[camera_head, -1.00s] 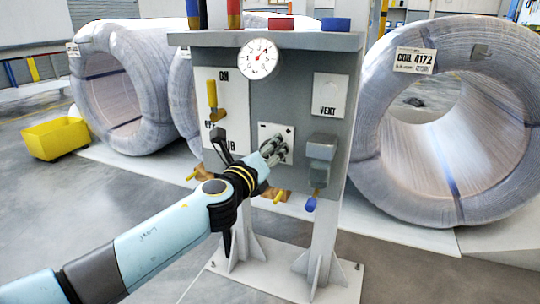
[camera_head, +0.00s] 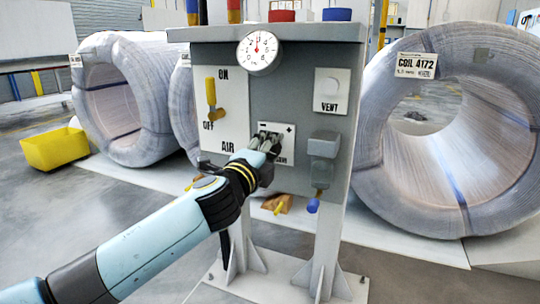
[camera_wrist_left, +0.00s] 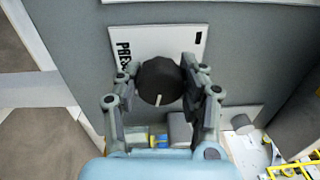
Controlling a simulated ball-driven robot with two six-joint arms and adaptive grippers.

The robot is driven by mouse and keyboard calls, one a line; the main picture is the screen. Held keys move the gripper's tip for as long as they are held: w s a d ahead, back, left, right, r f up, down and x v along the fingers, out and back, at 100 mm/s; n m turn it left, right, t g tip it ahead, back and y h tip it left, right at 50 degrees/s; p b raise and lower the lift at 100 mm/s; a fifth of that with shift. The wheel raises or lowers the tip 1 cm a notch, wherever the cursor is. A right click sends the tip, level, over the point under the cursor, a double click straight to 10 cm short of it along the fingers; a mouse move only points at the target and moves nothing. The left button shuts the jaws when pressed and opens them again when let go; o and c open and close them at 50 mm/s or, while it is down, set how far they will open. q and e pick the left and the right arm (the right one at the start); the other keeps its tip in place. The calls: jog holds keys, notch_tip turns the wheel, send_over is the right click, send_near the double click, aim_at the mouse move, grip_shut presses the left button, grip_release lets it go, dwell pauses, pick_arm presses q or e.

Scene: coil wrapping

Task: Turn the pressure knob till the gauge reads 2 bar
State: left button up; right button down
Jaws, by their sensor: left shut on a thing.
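The black pressure knob (camera_wrist_left: 159,82) sits on a white plate (camera_wrist_left: 190,42) in the left wrist view, its white mark pointing nearly straight down. My left gripper (camera_wrist_left: 158,90) has one finger on each side of the knob and is shut on it. In the head view my left gripper (camera_head: 268,143) reaches the plate (camera_head: 287,134) on the panel's lower part and hides most of the knob. The round white gauge (camera_head: 258,50) is above, at the panel's top. Its needle points roughly upward; the figures are too small to read surely. My right gripper is out of view.
A yellow lever (camera_head: 212,97) marked ON and OFF is left of the gauge's underside. A VENT button (camera_head: 331,86) and a grey valve box (camera_head: 323,146) are at the right. Large wire coils (camera_head: 480,190) flank the grey panel (camera_head: 285,92).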

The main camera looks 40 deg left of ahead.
pick_arm(q)
jog(key=shift+f+n+b, duration=0.15)
jog(key=shift+n+b, duration=0.25)
jog(key=shift+n, duration=0.7)
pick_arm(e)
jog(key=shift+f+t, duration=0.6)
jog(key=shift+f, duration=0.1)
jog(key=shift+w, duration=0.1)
pick_arm(q)
jog(key=o, duration=1.2)
jog(key=v, duration=1.2)
